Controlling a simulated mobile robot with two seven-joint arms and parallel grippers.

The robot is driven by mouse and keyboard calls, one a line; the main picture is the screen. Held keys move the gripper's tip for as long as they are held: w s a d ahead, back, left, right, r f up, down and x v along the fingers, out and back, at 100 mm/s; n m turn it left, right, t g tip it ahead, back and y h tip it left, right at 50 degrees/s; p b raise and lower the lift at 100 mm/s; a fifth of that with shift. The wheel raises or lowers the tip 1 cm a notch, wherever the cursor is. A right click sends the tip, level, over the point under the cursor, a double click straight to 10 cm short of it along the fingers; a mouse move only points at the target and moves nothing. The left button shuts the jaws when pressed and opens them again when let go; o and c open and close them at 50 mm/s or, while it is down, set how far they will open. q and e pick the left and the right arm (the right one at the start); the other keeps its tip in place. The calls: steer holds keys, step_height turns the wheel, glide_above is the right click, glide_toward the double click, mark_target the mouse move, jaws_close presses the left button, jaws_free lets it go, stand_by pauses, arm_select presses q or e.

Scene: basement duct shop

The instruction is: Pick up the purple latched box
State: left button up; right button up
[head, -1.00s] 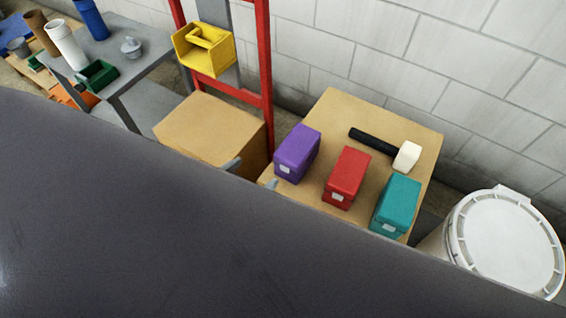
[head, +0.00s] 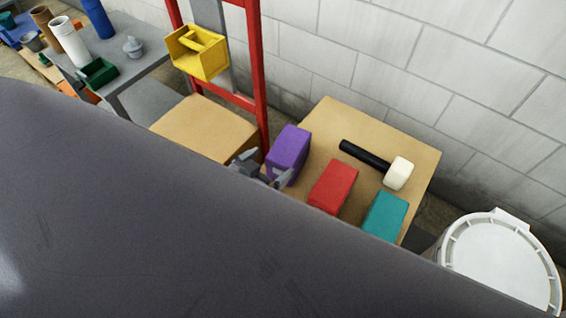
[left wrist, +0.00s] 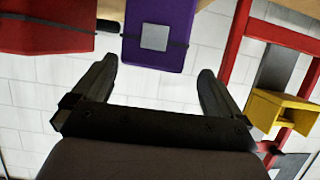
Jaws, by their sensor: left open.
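The purple latched box (head: 289,152) stands upright on the wooden table, left of a red box (head: 333,184) and a teal box (head: 385,214). My left gripper (head: 263,169) is open just in front of the purple box, at its lower left; one finger overlaps the box's lower edge in the head view. In the left wrist view the purple box (left wrist: 174,20) appears at the top, with its grey latch (left wrist: 154,37) facing my open left gripper (left wrist: 155,78). Nothing is between the fingers. My right gripper is not in view.
A hammer (head: 365,154) lies behind the boxes on the tabletop (head: 410,138). A cardboard box (head: 205,127) and a red frame (head: 254,60) with a yellow bin (head: 198,58) are to the left. A white bucket (head: 500,262) stands at right. My own dark body hides the lower foreground.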

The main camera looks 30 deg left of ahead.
mark_target(276, 161)
arm_select(q)
steer(key=shift+d+x, duration=0.15)
steer(key=shift+x, duration=0.95)
steer(key=shift+d+x, duration=0.1)
steer(key=shift+x, duration=1.05)
steer(key=shift+r, duration=0.1)
